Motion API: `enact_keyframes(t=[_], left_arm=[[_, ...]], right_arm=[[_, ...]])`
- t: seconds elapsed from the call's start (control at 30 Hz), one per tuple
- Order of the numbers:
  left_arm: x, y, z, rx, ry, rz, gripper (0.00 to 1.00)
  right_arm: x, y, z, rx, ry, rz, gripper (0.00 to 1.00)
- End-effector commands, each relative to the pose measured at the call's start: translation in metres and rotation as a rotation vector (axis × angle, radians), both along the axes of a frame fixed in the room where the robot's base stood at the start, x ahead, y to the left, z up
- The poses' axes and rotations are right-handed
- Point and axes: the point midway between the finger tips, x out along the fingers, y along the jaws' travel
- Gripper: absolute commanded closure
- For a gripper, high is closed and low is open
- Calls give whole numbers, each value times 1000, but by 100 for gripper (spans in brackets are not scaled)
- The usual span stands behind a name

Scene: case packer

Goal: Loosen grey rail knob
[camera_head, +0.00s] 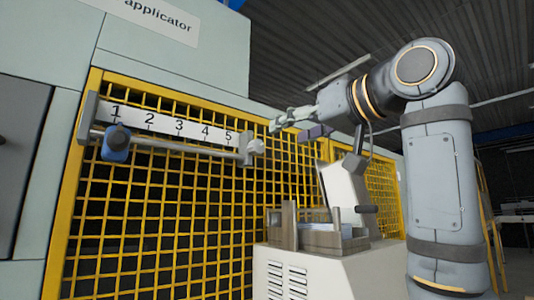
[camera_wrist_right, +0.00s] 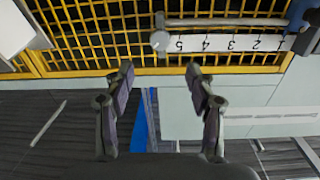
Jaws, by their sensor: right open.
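The grey rail knob (camera_head: 257,147) sits at the right end of a horizontal metal rail (camera_head: 180,141) on the yellow mesh guard. In the right wrist view the knob (camera_wrist_right: 160,40) appears beyond the fingertips, roughly centred between them. A blue slider (camera_head: 116,143) with a dark knob is on the rail, below the 1 on the scale. My right gripper (camera_head: 291,127) is open and empty, a little right of and above the grey knob and apart from it. The right wrist view also shows its spread fingers (camera_wrist_right: 160,72). My left gripper is not in view.
A white scale plate (camera_head: 165,122) numbered 1 to 5 runs above the rail. Below my right arm stands a pale cabinet (camera_head: 315,277) with an open-topped box (camera_head: 335,238) and a tilted panel (camera_head: 343,185). The yellow mesh guard (camera_head: 200,235) stands close behind the rail.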

Motion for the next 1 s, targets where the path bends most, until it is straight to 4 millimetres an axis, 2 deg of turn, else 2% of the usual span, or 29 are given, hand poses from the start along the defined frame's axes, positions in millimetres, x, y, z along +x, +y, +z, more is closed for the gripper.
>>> enact_keyframes(t=[0.13,0.5,0.7,0.93,1.0], left_arm=[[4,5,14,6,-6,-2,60],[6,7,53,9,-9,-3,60],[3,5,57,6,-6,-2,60],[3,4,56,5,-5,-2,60],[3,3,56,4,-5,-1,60]], right_arm=[[14,10,4,-1,3,2,44],[75,51,5,0,1,1,44],[87,59,1,1,0,1,44],[87,59,0,1,0,0,44],[87,59,0,1,0,0,53]])
